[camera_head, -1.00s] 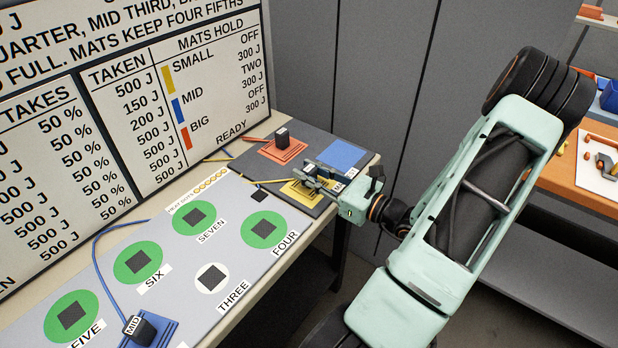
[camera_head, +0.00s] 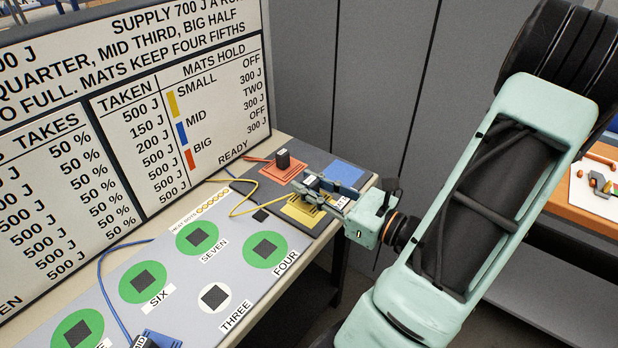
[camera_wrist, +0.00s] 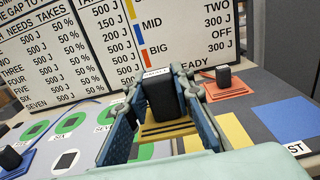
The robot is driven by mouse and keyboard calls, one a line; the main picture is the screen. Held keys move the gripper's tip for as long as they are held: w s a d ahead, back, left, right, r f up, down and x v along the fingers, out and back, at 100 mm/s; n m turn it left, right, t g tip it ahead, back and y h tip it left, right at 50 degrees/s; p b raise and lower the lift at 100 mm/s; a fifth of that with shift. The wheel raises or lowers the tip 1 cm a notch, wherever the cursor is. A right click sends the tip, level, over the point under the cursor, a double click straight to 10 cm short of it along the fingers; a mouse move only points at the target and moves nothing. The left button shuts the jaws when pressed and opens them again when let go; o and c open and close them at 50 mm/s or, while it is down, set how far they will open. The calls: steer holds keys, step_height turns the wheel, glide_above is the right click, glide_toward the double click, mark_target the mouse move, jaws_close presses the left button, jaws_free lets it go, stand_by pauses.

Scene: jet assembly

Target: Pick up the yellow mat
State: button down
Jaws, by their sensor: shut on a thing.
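The yellow mat (camera_wrist: 168,130) is a slotted plate with a black block (camera_wrist: 160,95) standing on it, labelled on top. My gripper (camera_head: 320,186) is shut on this block, with a blue-grey finger on each side in the wrist view. The mat sits offset from a plain yellow square (camera_wrist: 205,132) on the grey board and appears slightly raised; the exact gap is hard to tell. In the head view the yellow square (camera_head: 301,212) shows below my gripper, which hides much of the mat. A yellow cable (camera_head: 243,204) runs to the mat.
A red mat with a black block (camera_head: 284,168) stands close behind my gripper. A plain blue square (camera_head: 344,173) is beside it. Numbered green pads (camera_head: 265,249) lie toward the front left. A blue mat (camera_head: 158,340) is at the bottom edge. A large sign board (camera_head: 180,110) stands behind.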

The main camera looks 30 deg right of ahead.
mark_target(311, 209)
steer(key=shift+s+a+r+p, duration=0.4)
steer(key=shift+s+r+p, duration=0.25)
steer(key=shift+p, duration=1.05)
steer(key=shift+s+a+r+p, duration=0.45)
steer(key=shift+s+p, duration=0.3)
steer(key=shift+p, duration=0.9)
steer(key=s+p, duration=0.1)
steer(key=p, duration=0.1)
steer(key=s+a+p, duration=0.1)
steer(key=shift+a+r+p, duration=0.3)
steer(key=shift+p, duration=0.05)
